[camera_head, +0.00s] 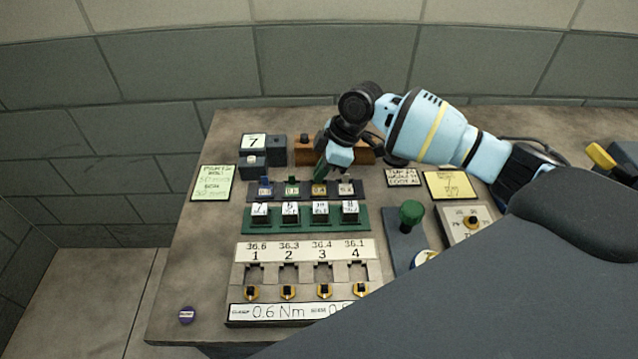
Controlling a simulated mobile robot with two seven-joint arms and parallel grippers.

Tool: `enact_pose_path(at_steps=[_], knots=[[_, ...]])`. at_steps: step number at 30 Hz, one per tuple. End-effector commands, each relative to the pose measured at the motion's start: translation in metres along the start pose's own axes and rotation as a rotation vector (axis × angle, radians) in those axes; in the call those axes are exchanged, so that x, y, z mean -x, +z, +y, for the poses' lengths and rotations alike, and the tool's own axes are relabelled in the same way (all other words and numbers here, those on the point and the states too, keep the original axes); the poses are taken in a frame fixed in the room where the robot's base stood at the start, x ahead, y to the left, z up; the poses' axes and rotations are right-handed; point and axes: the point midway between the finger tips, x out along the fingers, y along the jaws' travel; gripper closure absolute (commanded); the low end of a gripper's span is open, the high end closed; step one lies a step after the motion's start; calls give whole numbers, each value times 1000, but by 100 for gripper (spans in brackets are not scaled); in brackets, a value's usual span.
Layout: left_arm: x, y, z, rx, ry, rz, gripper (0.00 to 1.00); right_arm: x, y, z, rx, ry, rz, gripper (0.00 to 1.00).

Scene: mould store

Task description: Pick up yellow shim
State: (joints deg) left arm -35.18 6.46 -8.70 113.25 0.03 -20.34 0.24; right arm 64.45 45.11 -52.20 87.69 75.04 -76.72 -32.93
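The yellow shim (319,188) is a small gold-yellow piece in the third place of a dark rack (304,197) on the bench. A blue, a green and a pale piece stand in the same rack. My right gripper (322,172) reaches in from the right and points down just above and behind the yellow shim. A gap seems to remain between them. Its fingers are small and partly hidden by the wrist, so I cannot tell whether they are open. My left gripper is not in view.
A green rack (262,226) of numbered blocks stands in front of the dark rack. Nearer is a four-station fixture (303,272). A green knob (411,213) rises at right. A brown block (304,151) lies behind the gripper. My grey arm covers the lower right.

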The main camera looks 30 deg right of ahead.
Motion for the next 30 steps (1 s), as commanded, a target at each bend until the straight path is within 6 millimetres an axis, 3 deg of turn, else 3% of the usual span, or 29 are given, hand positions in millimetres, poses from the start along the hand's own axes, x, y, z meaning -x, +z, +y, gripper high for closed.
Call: enact_pose_path(at_steps=[10,17,30], knots=[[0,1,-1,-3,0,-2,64,7,-3,0,0,1,0,100],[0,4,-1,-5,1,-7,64,34,-14,1,2,2,1,100],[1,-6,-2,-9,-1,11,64,58,29,-60,0,1,-3,100]])
